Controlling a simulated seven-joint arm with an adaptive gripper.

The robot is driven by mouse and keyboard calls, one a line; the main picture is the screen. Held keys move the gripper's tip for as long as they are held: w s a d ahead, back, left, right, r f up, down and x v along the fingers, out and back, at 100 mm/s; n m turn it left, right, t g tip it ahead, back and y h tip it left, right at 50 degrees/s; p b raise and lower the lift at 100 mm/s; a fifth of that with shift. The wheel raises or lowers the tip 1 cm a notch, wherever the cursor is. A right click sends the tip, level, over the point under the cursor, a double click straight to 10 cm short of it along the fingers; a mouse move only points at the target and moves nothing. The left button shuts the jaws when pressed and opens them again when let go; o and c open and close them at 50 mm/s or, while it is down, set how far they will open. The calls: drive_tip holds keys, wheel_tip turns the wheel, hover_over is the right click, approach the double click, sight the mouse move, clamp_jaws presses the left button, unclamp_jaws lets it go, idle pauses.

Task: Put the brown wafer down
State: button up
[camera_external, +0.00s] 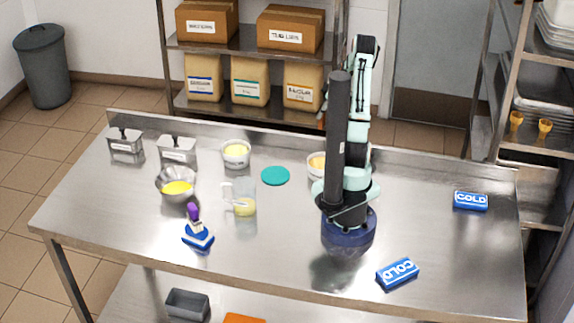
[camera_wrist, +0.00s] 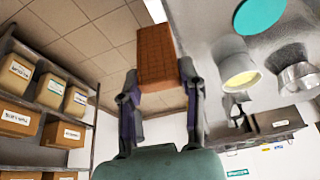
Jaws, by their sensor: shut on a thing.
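The brown wafer (camera_wrist: 155,57) is a rectangular brown block with a grid pattern. In the wrist view it stands out between the fingertips of my gripper (camera_wrist: 158,82), which is shut on it from both sides. The floor tiles show behind it, and it touches nothing else that I can see. In the external view my arm stands at the right half of the steel table (camera_external: 280,255). My gripper and the wafer cannot be made out clearly there, behind or beside the arm.
A teal disc (camera_external: 275,176) lies flat on the table. Around it are a white bowl (camera_external: 236,154), a clear jug (camera_external: 240,198), a metal bowl (camera_external: 177,185) and a blue-based brush (camera_external: 198,234). Two blue COLD packs (camera_external: 398,273) (camera_external: 471,201) lie right. Shelving (camera_external: 245,110) stands behind.

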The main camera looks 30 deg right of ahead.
drive_tip(key=s+d+f+m, duration=0.1)
drive_tip(key=s+d, duration=0.5)
drive_tip(key=s, duration=0.5)
drive_tip(key=s+d+f+m, duration=0.1)
drive_tip(key=s+d, duration=0.6)
drive_tip(key=s, duration=0.4)
drive_tip(key=s+a+f+m+h, duration=0.1)
drive_tip(key=s+a, duration=0.1)
drive_tip(key=s, duration=0.8)
drive_tip(key=shift+t, duration=0.3)
drive_tip(key=f, duration=0.7)
drive_tip(key=shift+d, duration=0.3)
drive_tip(key=shift+f, duration=0.15)
drive_tip(key=o, duration=0.9)
drive_tip(key=shift+s, duration=0.1)
